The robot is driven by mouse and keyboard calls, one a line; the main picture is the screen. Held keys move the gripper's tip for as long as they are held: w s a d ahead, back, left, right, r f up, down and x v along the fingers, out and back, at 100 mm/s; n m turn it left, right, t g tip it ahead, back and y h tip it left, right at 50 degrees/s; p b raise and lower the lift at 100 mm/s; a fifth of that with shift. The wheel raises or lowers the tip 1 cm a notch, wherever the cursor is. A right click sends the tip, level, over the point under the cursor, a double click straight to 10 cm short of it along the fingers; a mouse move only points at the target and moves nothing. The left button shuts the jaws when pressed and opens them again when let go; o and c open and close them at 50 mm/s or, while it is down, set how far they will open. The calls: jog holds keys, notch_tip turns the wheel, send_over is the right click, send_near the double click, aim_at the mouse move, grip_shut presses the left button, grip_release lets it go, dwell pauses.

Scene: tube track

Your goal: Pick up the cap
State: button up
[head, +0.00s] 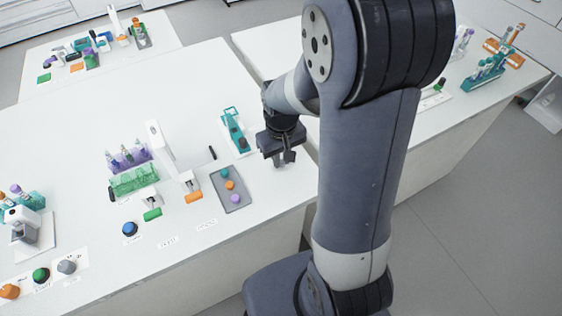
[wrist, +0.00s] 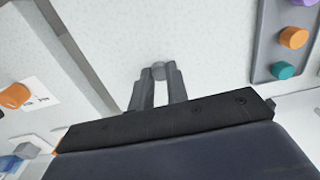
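A small grey cap (wrist: 158,71) sits between the two fingertips of my gripper in the wrist view. The fingers (wrist: 158,80) stand close on both sides of it and appear to touch it. In the head view my gripper (head: 283,160) points down over the right part of the white table, and the cap cannot be made out there. A grey tray (head: 243,206) left of the gripper bears a teal cap (head: 227,173), an orange cap (head: 230,185) and a purple cap (head: 235,199). The orange cap (wrist: 293,37) and teal cap (wrist: 284,70) also show in the wrist view.
A teal rack (head: 231,125) lies just left of my gripper. The table's front edge is close to the gripper. Bare table lies around the fingers.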

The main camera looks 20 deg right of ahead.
grip_shut()
jog(key=shift+r+p, duration=2.3)
jog(key=shift+r, duration=0.55)
